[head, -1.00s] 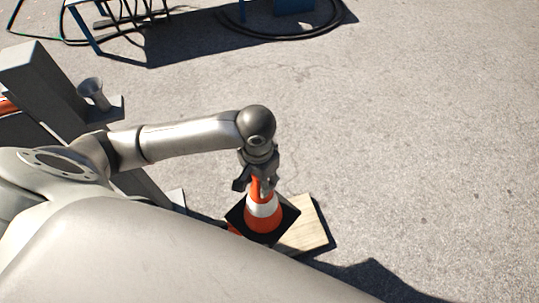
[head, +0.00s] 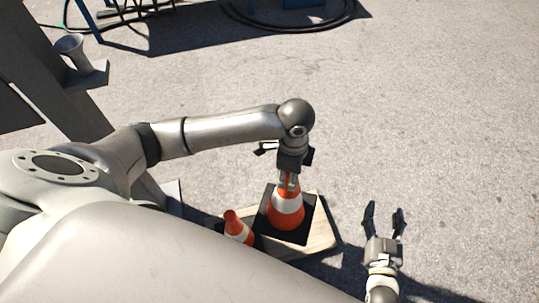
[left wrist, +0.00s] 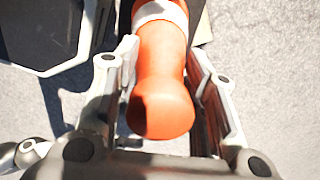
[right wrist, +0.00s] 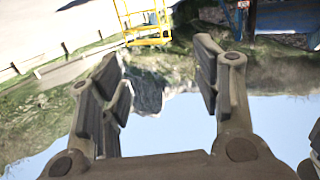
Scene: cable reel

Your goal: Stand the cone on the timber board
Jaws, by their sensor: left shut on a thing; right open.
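An orange and white cone (head: 287,210) with a black square base is upright over the pale timber board (head: 326,238). I cannot tell whether the base touches the board. My left gripper (head: 288,180) is shut on the cone's narrow top from above. In the left wrist view the cone's orange top (left wrist: 160,105) sits between the two fingers. A second, smaller-looking orange and white cone (head: 237,227) is at the left; its foot is hidden behind my body. My right gripper (head: 384,210) is open and empty, right of the board.
A grey post (head: 50,75) with a funnel-shaped fitting (head: 71,50) rises at the left. A coiled dark hose (head: 300,30) lies at the back. The pavement on the right is clear. The right wrist view shows a yellow frame (right wrist: 145,22) far off.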

